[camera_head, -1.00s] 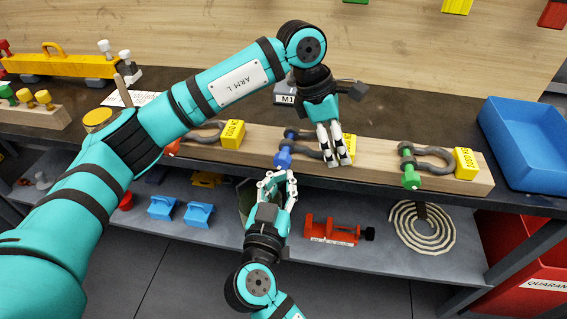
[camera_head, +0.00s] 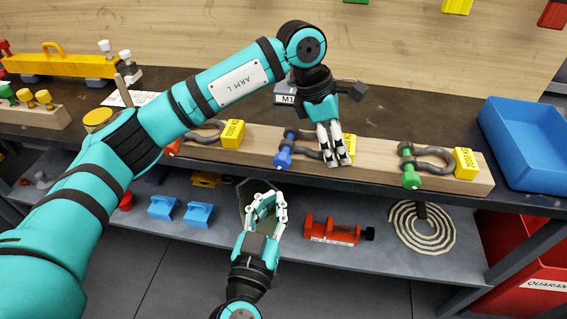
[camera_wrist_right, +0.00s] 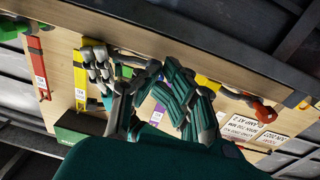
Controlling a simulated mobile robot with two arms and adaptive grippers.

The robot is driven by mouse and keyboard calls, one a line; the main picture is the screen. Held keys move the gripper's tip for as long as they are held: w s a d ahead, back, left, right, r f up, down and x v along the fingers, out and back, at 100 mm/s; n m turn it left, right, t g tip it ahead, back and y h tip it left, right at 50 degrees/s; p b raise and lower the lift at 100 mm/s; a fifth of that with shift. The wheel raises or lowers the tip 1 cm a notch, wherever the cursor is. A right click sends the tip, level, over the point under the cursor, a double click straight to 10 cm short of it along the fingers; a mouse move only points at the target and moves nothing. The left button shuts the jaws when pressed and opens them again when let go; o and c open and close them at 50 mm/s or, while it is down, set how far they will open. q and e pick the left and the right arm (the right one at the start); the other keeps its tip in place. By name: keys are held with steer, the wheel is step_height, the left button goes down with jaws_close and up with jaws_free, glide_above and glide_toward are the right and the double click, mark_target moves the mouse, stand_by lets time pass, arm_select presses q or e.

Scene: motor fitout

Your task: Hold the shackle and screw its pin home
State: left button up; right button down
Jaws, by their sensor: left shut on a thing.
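Three grey shackles lie along a wooden beam (camera_head: 375,162), each beside a yellow block. The middle shackle (camera_head: 308,150) has a blue pin (camera_head: 284,152) at its left end. My left gripper (camera_head: 336,160) comes down from above and is shut on that shackle near its yellow block (camera_head: 349,146), hiding part of it. My right gripper (camera_head: 267,203) is empty, with its fingers apart, in front of and below the beam, clear of the blue pin. Its fingers (camera_wrist_right: 160,100) fill the middle of the right wrist view. How far the blue pin is screwed in cannot be told.
The green-pinned shackle (camera_head: 433,154) lies to the right and the red-pinned one (camera_head: 203,136) to the left. A blue bin (camera_head: 525,145) stands at the right. The lower shelf holds a red clamp-like tool (camera_head: 331,230), a rope coil (camera_head: 422,244) and blue blocks (camera_head: 198,214).

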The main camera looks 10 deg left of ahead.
mark_target(287, 147)
steer(key=shift+s+a+r, duration=0.35)
steer(key=shift+s+a, duration=0.15)
steer(key=shift+a, duration=0.1)
steer(key=shift+w+d, duration=0.5)
steer(key=shift+w, duration=0.55)
steer(key=shift+w+d, duration=0.45)
steer(key=shift+w, duration=0.65)
steer(key=shift+w+d, duration=0.5)
steer(key=shift+w, duration=0.55)
steer(key=shift+s+a+r, duration=0.1)
steer(key=shift+a+r, duration=0.15)
steer(key=shift+r, duration=0.1)
steer(key=shift+a, duration=0.15)
